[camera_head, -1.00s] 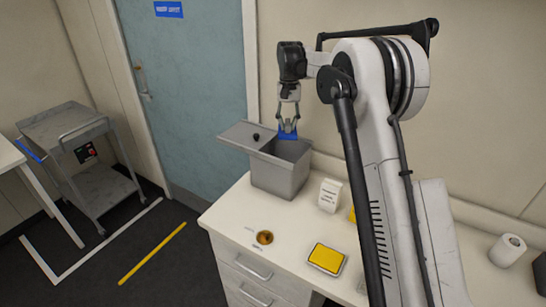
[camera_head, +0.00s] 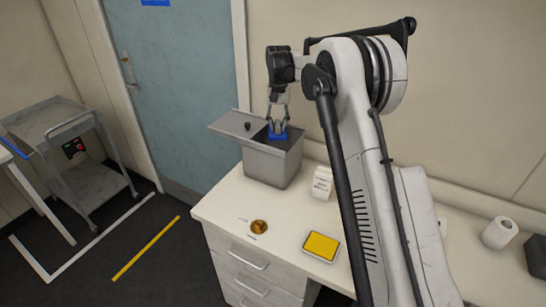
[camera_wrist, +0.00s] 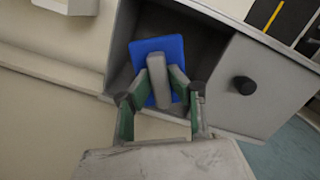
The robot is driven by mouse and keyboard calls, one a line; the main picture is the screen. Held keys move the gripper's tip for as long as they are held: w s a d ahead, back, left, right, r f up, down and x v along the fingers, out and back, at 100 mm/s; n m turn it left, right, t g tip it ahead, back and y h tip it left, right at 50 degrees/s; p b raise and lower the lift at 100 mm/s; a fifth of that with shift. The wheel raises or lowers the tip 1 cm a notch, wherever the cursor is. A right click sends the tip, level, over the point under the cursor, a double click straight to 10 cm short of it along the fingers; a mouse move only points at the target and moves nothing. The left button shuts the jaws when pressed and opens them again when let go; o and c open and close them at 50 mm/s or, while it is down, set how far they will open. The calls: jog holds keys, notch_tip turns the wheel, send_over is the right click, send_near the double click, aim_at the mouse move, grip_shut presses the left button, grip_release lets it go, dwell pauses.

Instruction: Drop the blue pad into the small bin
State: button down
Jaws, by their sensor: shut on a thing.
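The blue pad (camera_head: 279,133) is held between the fingertips of my gripper (camera_head: 277,126), at the mouth of the small grey bin (camera_head: 270,168). In the wrist view my gripper (camera_wrist: 160,85) is shut on the blue pad (camera_wrist: 172,48), which lies over the dark opening of the bin (camera_wrist: 205,50). The bin's lid (camera_head: 231,125), with a black knob, is slid to the left, leaving the right part open. How far the pad is below the rim is hard to tell.
The bin stands at the back left of a white counter (camera_head: 215,205). A white label stand (camera_head: 321,184), a small amber dish (camera_head: 259,227) and a yellow pad in a tray (camera_head: 321,246) are nearby. A paper roll (camera_head: 501,233) stands far right. A grey cart (camera_head: 75,150) stands left.

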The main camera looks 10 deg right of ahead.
jog(key=c, duration=1.6)
grip_release()
jog(key=shift+o, duration=0.2)
notch_tip(320, 180, up, 12)
jog(key=w, duration=0.1)
jog(key=shift+w+d, duration=0.15)
jog(key=shift+w, duration=0.05)
